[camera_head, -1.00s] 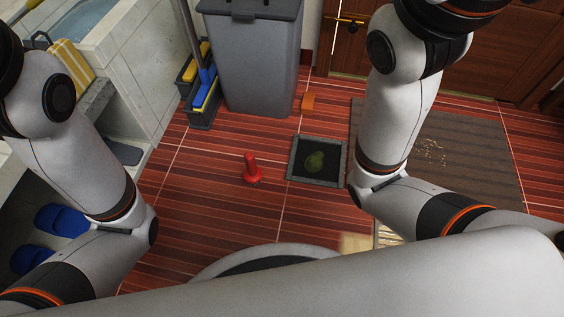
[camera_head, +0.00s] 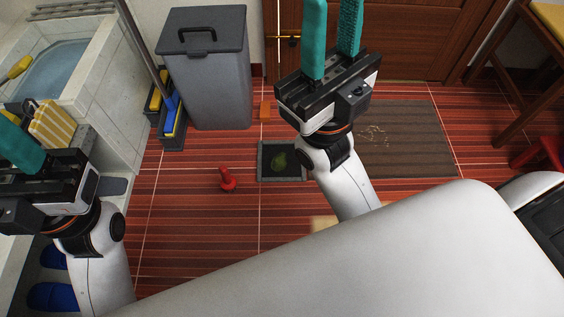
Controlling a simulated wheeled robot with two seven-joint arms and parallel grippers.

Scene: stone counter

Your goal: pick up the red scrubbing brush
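The red scrubbing brush (camera_head: 228,180) stands on the red striped floor, handle up, left of a dark square floor tray. My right gripper (camera_head: 331,40) is raised at the upper middle, with its two teal fingers spread apart and nothing between them. It is above and to the right of the brush, well apart from it. My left gripper (camera_head: 20,145) is at the left edge, left of the brush; one teal finger shows and the rest is cut off by the frame, so its opening cannot be told.
The dark floor tray (camera_head: 266,175) holds something green. A grey bin (camera_head: 208,80) and a mop bucket (camera_head: 168,130) stand behind. An orange block (camera_head: 265,110) lies near the bin. A brown mat (camera_head: 410,140) is at right; blue slippers (camera_head: 52,297) are at lower left. Floor around the brush is clear.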

